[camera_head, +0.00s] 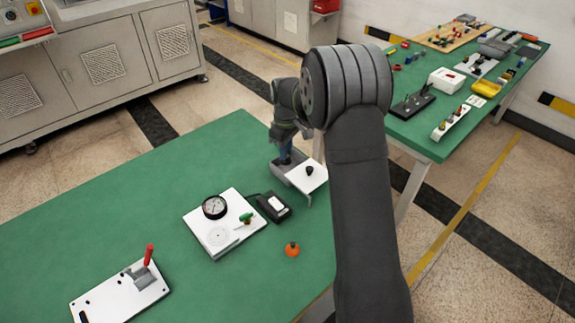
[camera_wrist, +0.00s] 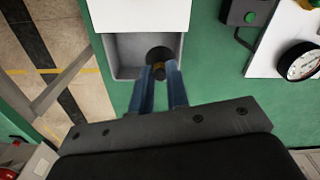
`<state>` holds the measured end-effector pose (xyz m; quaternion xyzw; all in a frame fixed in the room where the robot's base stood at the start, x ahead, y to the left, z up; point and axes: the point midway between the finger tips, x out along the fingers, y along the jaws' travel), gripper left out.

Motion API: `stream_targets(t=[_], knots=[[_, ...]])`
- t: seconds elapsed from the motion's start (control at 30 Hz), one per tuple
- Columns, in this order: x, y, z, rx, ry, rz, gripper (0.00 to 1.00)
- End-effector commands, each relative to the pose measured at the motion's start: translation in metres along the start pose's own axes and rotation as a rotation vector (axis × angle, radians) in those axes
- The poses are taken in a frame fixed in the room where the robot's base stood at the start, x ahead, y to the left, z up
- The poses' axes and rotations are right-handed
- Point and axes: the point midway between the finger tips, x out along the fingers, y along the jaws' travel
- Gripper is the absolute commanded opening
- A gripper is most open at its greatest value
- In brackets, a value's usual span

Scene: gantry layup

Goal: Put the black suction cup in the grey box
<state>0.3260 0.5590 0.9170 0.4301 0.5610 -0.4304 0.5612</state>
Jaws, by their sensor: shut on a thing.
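The grey box (camera_head: 282,175) stands on the green table, partly covered by a white lid (camera_head: 313,178) with a black knob. In the wrist view the box (camera_wrist: 113,55) is open on the side nearest my gripper, with the white lid (camera_wrist: 137,14) beyond. My gripper (camera_wrist: 158,72) has blue fingers shut on the black suction cup (camera_wrist: 157,53), which has a brass-coloured fitting. The cup lies within the outline of the box opening; whether it touches the floor cannot be told. In the head view my gripper (camera_head: 286,158) points down into the opening, and the cup is hidden.
A white board with a dial gauge (camera_head: 214,207) and a black device (camera_head: 274,206) stand left of and nearer than the box. An orange knob-like thing (camera_head: 292,250) lies nearer still. A white plate with a red-handled clamp (camera_head: 149,256) is front left. The table's left part is clear.

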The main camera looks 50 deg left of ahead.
Motion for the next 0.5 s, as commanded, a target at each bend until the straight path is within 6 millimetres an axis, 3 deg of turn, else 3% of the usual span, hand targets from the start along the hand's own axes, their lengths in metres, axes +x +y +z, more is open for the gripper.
stream_targets(t=[0.5], knots=[[0.057,-0.001,0.0,0.0,-0.001,0.0,0.0]])
